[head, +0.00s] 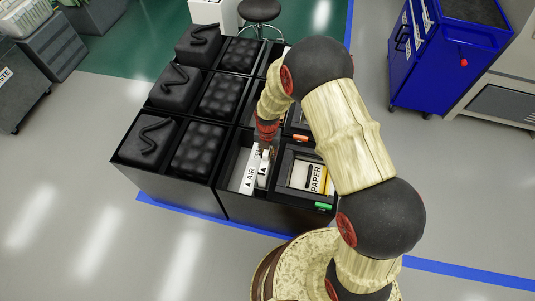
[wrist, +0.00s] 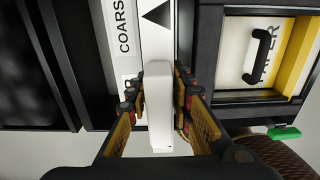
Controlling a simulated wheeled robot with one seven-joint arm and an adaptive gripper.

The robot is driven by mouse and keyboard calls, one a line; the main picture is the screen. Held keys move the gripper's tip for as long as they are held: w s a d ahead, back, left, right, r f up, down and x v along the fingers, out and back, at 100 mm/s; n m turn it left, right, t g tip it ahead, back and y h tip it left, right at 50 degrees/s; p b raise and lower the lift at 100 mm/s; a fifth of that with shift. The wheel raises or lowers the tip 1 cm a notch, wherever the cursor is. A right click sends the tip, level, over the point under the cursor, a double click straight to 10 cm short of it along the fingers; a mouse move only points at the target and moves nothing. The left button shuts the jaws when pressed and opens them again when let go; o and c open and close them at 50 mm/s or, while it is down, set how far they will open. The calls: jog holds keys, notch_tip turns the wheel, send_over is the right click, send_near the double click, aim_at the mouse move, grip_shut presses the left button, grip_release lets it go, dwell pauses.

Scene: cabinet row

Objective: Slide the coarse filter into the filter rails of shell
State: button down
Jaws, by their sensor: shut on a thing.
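My gripper (wrist: 160,125) is shut on a white upright bar, which appears to be the grip of the coarse filter (wrist: 160,110). The filter's white face shows a black arrow, and a "COARS" label (wrist: 124,30) lies left of it. In the head view my gripper (head: 266,140) reaches down over an open black shell (head: 222,178) in the front row. A white panel marked "AIR" with an arrow (head: 249,172) shows in that opening, beside the held white piece (head: 264,168). The filter rails are hidden, so I cannot tell how deep the filter sits.
A black box with a "PAPER" panel (head: 314,178) and a green tab (head: 323,206) stands right of the shell. Black quilted blocks (head: 199,148) fill compartments to the left. A blue cabinet (head: 445,55) stands at the back right. The floor in front is clear.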

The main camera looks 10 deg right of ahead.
jog(key=shift+f+b, duration=1.85)
jog(key=shift+f, duration=1.45)
jog(key=c, duration=1.5)
grip_release()
jog(key=shift+r, duration=0.15)
notch_tip(320, 180, up, 12)
jog(key=shift+f, duration=0.1)
